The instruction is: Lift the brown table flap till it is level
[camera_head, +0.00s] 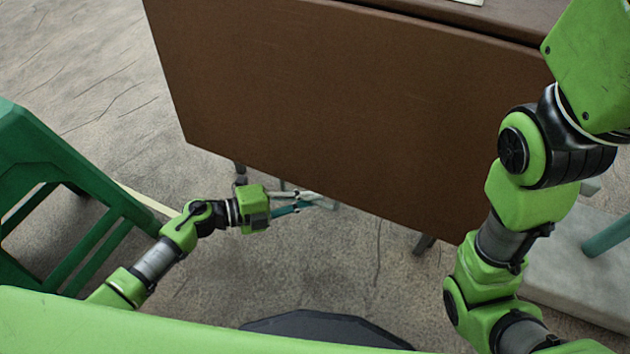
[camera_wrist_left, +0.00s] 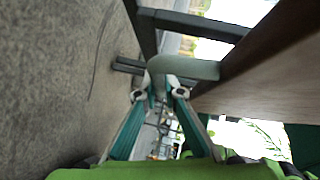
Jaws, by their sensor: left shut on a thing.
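The brown table flap (camera_head: 350,105) hangs down steeply from the edge of the brown table top (camera_head: 510,15) in the head view. Its broad face is toward me. My left gripper (camera_head: 312,203) is low, at the flap's bottom edge. In the left wrist view, the teal fingers (camera_wrist_left: 160,94) are close together at a pale grey-green rounded bar (camera_wrist_left: 190,69), which looks like a handle beside the flap (camera_wrist_left: 275,65). The gripper is shut on this bar; the exact contact is small and hard to see. My right arm rises at the right; its gripper is out of frame.
A green stool (camera_head: 60,190) stands at the left, close to my left arm. A pale slab (camera_head: 575,265) lies at the right. Dark table legs (camera_head: 424,244) show beneath the flap.

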